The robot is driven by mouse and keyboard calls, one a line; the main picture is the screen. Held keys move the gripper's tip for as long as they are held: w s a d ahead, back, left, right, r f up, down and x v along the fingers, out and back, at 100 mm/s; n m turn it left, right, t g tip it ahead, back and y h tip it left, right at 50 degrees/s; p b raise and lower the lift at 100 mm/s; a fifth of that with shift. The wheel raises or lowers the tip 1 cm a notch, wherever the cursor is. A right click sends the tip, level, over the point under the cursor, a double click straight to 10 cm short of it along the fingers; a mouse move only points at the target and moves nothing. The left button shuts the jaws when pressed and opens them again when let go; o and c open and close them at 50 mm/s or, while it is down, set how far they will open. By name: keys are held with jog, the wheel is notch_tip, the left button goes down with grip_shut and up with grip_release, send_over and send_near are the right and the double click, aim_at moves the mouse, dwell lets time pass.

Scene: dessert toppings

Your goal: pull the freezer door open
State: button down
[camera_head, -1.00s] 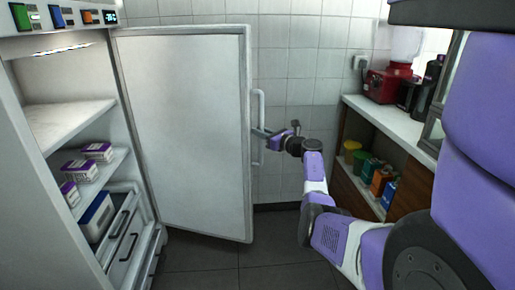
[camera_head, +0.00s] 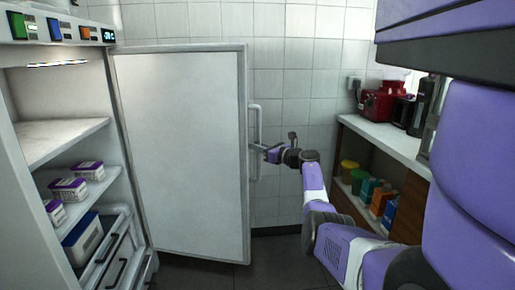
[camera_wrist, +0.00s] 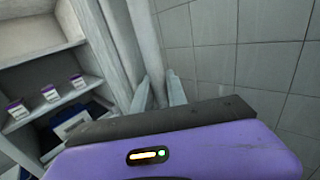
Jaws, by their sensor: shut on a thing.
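The freezer door (camera_head: 182,150) stands wide open in the head view, its white inner face toward me. Its vertical bar handle (camera_head: 258,122) is at the door's right edge. My gripper (camera_head: 260,149) is at the middle of this handle, shut on it.
Freezer shelves hold several small purple-and-white tubs (camera_head: 68,189); a blue-and-white box (camera_head: 84,238) lies below, near the drawers. At the right a counter (camera_head: 385,140) bears a red appliance (camera_head: 378,105), with coloured containers on the shelf beneath. Dark floor shows between.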

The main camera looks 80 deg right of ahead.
jog(key=c, duration=1.3)
grip_release()
jog(key=shift+s+d, duration=0.1)
jog(key=shift+s, duration=0.15)
jog(key=shift+p+v, duration=1.2)
jog(key=shift+v, duration=2.75)
jog(key=shift+c, duration=0.3)
